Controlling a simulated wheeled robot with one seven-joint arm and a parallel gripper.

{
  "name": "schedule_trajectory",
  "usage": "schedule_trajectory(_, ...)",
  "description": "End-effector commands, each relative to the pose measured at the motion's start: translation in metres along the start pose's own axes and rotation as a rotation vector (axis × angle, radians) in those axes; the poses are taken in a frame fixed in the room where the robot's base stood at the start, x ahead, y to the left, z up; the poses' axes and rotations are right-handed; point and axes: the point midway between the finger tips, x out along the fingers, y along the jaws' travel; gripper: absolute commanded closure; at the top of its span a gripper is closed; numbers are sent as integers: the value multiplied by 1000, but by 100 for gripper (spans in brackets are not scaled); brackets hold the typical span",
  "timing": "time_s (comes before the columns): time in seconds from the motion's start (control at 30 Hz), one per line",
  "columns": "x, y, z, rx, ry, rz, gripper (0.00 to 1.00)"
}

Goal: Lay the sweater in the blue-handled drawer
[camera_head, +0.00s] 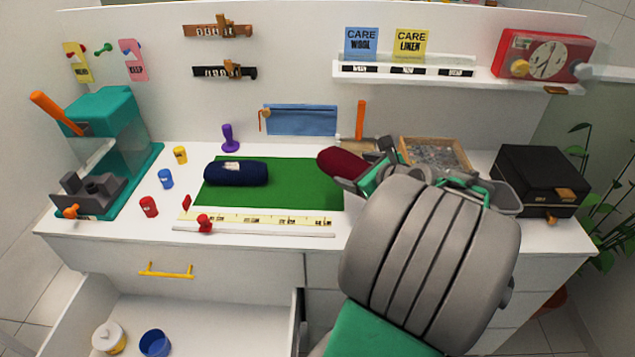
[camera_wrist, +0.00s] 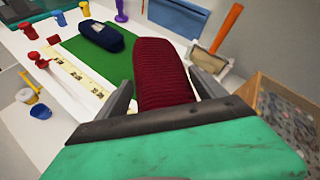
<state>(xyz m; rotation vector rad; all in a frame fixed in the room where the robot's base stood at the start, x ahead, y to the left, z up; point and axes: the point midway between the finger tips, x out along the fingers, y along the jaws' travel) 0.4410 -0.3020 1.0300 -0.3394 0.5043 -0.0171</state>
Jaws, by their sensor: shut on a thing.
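A dark red, ribbed knitted roll (camera_head: 340,163), which looks like the sweater, is held in my gripper (camera_wrist: 165,100). In the wrist view the roll (camera_wrist: 163,72) lies between the two fingers and points away from my palm. In the head view it is above the right end of the green mat, and my wrist hides part of it. A second roll, navy with a pale label (camera_head: 236,172), lies on the mat. No blue handle shows. A drawer (camera_head: 200,325) stands open at the lower left, under a front with a yellow handle (camera_head: 165,270).
The open drawer holds a white-and-yellow jar (camera_head: 109,338) and a blue cup (camera_head: 155,343), with bare floor to their right. Small coloured pots, a ruler strip (camera_head: 260,218) and a teal machine (camera_head: 105,125) stand on the left. A tray (camera_head: 435,152) and black box (camera_head: 541,180) are at right.

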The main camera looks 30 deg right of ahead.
Motion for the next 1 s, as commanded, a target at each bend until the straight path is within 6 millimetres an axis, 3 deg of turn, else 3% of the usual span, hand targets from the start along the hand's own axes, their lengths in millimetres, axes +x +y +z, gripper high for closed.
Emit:
schedule_trajectory(0.27,84,-7,5,-2,-2,10,67)
schedule_trajectory(0.4,124,-4,-12,2,1,8,67)
schedule_trajectory(0.5,143,-4,-19,0,-1,4,67)
schedule_trajectory(0.67,159,-3,-26,0,-1,4,67)
schedule_trajectory(0.8,171,5,-47,2,1,3,67)
schedule_trajectory(1.0,173,6,-50,-2,-2,1,67)
